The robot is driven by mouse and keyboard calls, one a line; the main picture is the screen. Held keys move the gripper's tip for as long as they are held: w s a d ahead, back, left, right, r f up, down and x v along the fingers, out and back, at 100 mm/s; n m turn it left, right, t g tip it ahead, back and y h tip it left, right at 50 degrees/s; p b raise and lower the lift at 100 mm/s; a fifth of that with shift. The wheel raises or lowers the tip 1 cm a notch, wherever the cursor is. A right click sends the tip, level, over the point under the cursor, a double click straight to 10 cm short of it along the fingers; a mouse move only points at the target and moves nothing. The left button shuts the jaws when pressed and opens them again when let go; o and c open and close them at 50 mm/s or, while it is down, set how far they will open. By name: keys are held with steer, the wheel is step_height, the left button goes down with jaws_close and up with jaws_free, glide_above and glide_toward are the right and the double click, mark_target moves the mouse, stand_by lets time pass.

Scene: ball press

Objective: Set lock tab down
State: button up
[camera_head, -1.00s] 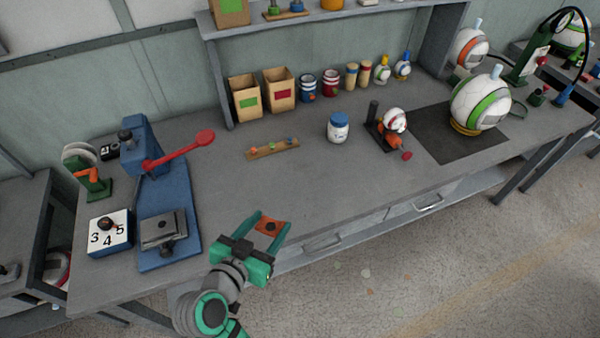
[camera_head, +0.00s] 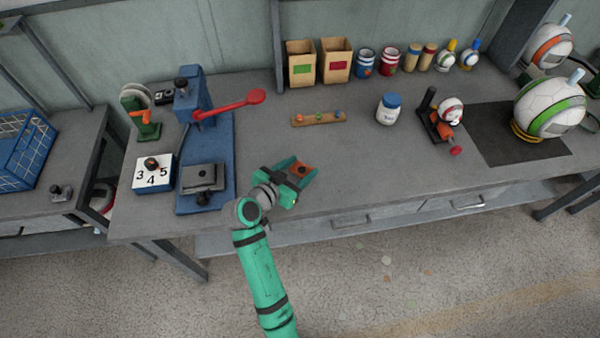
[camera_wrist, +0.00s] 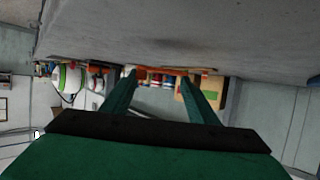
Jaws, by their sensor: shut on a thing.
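I cannot tell whether the plate touches the bench top. In the wrist view an orange strip (camera_wrist: 160,71), likely the plate's edge, spans my gripper's fingertips (camera_wrist: 160,76).
The blue press (camera_head: 222,145) with a red lever stands left of my gripper, beside a numbered block (camera_head: 153,174). A wooden strip with coloured pegs (camera_head: 319,119) lies behind. A white jar (camera_head: 389,108) stands right of it. The bench between gripper and jar is clear.

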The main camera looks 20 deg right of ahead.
mark_target(300, 171)
steer(key=shift+w+f, duration=0.2)
steer(key=shift+f, duration=1.6)
steer(key=shift+f, duration=0.1)
steer(key=o, duration=1)
steer(key=v, duration=1.2)
steer(key=shift+d, duration=0.1)
